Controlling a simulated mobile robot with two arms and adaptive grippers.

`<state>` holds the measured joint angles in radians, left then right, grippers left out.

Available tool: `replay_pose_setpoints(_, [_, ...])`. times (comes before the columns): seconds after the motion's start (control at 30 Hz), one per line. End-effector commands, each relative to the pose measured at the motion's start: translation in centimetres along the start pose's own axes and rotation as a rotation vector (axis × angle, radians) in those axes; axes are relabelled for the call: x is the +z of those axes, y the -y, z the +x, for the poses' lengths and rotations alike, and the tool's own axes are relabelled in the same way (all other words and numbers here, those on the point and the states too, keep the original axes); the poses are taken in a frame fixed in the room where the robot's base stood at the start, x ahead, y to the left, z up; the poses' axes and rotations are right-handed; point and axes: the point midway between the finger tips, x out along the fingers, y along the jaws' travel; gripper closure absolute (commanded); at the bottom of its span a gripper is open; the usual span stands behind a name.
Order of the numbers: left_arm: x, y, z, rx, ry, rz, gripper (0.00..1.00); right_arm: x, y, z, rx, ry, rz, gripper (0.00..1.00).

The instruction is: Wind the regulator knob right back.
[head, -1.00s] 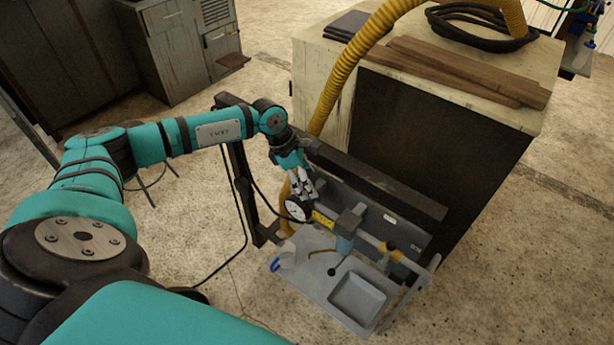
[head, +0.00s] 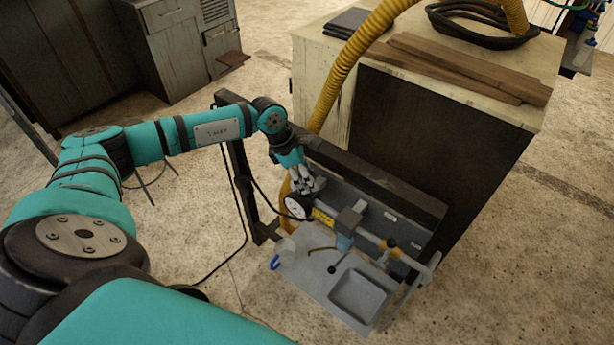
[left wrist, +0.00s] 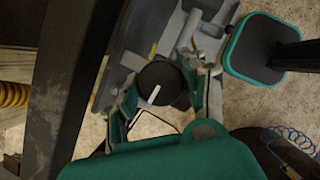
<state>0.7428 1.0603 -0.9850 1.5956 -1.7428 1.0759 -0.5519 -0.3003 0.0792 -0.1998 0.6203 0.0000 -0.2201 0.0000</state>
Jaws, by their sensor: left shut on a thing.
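The regulator knob (left wrist: 158,82) is a dark round cap with a white line on it, seen from above in the left wrist view. My left gripper (left wrist: 163,92) has its fingers on both sides of the knob, shut on it. In the head view the left gripper (head: 309,188) points down at the left end of the rail unit, just behind a white round gauge (head: 296,207); it hides the knob there. My right gripper is not in view.
The unit has a yellow label (head: 322,217), a clear bluish bowl (head: 344,243) and a grey tray (head: 330,286) below. A dark beam (head: 370,182) runs behind. A cabinet (head: 440,130) carrying planks (head: 455,70) and a yellow hose (head: 340,85) stands beyond.

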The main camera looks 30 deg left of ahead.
Motion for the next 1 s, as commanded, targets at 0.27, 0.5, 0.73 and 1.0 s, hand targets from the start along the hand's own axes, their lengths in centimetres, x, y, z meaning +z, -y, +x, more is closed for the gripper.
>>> replay_pose_setpoints(0.27, [-0.1, 0.0, 0.2, 0.081, 0.002, -0.186, 0.89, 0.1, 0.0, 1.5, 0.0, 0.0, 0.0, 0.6])
replay_pose_setpoints(0.5, [-0.1, -0.1, 0.3, 0.169, 0.003, -0.395, 0.89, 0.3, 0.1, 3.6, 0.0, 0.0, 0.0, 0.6])
replay_pose_setpoints(0.73, [-0.1, -0.1, 0.4, 0.254, 0.005, -0.596, 0.89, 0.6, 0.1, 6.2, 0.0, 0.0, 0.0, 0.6])
replay_pose_setpoints(1.0, [0.0, -0.1, 0.4, 0.351, 0.008, -0.835, 0.89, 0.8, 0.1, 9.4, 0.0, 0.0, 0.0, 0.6])
